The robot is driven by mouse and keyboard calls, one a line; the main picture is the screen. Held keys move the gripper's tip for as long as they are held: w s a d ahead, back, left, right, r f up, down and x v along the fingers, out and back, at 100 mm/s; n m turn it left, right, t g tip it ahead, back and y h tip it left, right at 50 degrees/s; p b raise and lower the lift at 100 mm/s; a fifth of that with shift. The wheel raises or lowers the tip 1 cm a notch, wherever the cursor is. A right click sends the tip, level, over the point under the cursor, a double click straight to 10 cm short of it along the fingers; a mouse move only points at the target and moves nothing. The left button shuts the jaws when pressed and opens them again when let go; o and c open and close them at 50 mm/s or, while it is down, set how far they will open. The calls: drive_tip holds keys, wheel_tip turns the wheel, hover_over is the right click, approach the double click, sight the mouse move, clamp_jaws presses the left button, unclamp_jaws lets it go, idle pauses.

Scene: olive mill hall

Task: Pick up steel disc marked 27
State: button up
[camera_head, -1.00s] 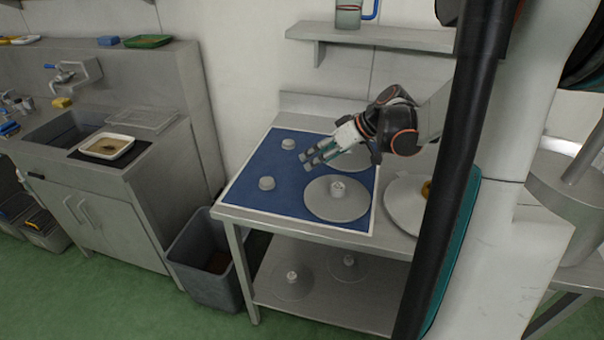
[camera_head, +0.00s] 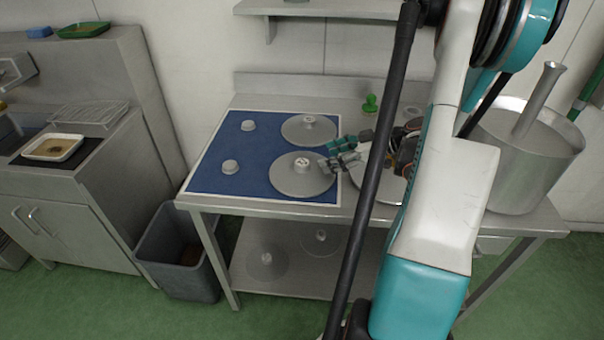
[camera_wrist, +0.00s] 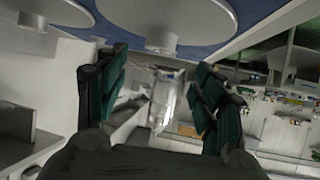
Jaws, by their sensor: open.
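Two round steel discs with upright knobs lie on a blue mat, a near one (camera_head: 290,186) and a far one (camera_head: 296,132). No number can be read on them. Another disc (camera_head: 372,190) lies right of the mat, partly behind my arm. My gripper (camera_head: 334,154) is open and empty. It is just right of the two mat discs, above the mat's right edge, its fingers pointing left. In the wrist view a disc (camera_wrist: 190,14) with its knob shows at the top, beyond my open fingers (camera_wrist: 160,95); another disc is at upper left.
The blue mat (camera_head: 215,178) also bears two small grey knobs (camera_head: 230,167). A large steel pot (camera_head: 512,165) stands at right. More discs (camera_head: 267,262) lie on the lower shelf. A grey bin (camera_head: 180,255) stands at left.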

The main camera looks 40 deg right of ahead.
sight(304, 162)
drive_tip(key=b+x, duration=0.3)
drive_tip(key=x, duration=0.5)
drive_tip(key=shift+w, duration=0.1)
drive_tip(key=shift+c, duration=0.4)
clamp_jaws()
